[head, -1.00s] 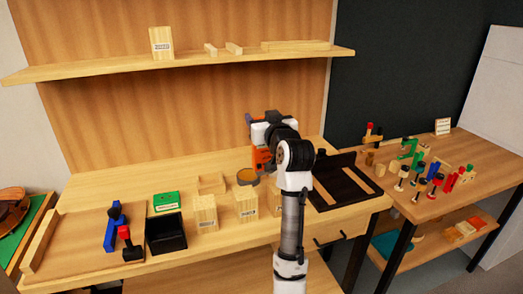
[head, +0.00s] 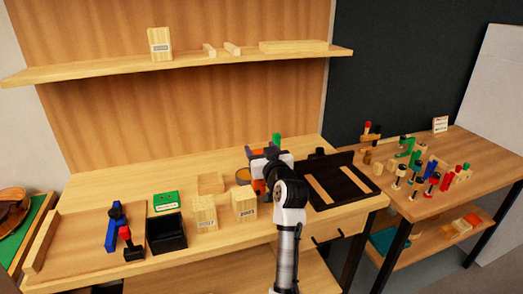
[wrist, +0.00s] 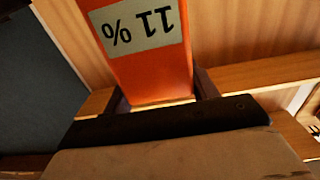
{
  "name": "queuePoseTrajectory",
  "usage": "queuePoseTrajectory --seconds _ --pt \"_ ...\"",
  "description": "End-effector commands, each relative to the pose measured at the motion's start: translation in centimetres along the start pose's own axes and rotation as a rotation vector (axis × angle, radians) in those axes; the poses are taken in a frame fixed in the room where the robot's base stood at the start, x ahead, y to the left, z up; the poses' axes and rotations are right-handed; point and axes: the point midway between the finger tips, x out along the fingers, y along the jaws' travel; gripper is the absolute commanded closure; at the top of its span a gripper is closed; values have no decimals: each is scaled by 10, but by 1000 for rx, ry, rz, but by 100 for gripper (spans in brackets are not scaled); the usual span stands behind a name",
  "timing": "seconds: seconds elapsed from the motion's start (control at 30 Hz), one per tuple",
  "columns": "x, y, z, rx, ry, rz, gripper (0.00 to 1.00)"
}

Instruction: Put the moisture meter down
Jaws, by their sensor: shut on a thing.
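The moisture meter is orange with a pale label reading "11 %" and fills the top middle of the wrist view (wrist: 150,45). My gripper (wrist: 160,92) is shut on it, with a dark finger at each side. In the head view my gripper (head: 262,168) is low over the workbench (head: 120,185), right of the wooden blocks and left of the black tray. Only a small orange part of the meter (head: 258,186) shows there; my arm hides the rest. I cannot tell whether the meter touches the bench.
A black tray (head: 350,190) lies right, a black bin (head: 166,233) left. A small green thing (head: 277,140) shows behind my gripper. A shelf (head: 190,64) hangs above. Bench room is clear at back left.

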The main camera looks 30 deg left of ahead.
Motion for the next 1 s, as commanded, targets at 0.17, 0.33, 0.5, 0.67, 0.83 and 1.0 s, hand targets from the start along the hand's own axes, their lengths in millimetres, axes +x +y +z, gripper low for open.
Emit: queuePoseTrajectory --seconds 0.17,0.33,0.5,0.67,0.83,1.0 --pt "0 0 2 0 -1 0 30" --pt "0 0 2 0 -1 0 20" --pt "0 0 2 0 -1 0 20" --pt "-7 1 1 -1 0 1 20" --pt "-38 1 3 -2 1 3 20" --pt "-76 1 2 -2 1 2 20"
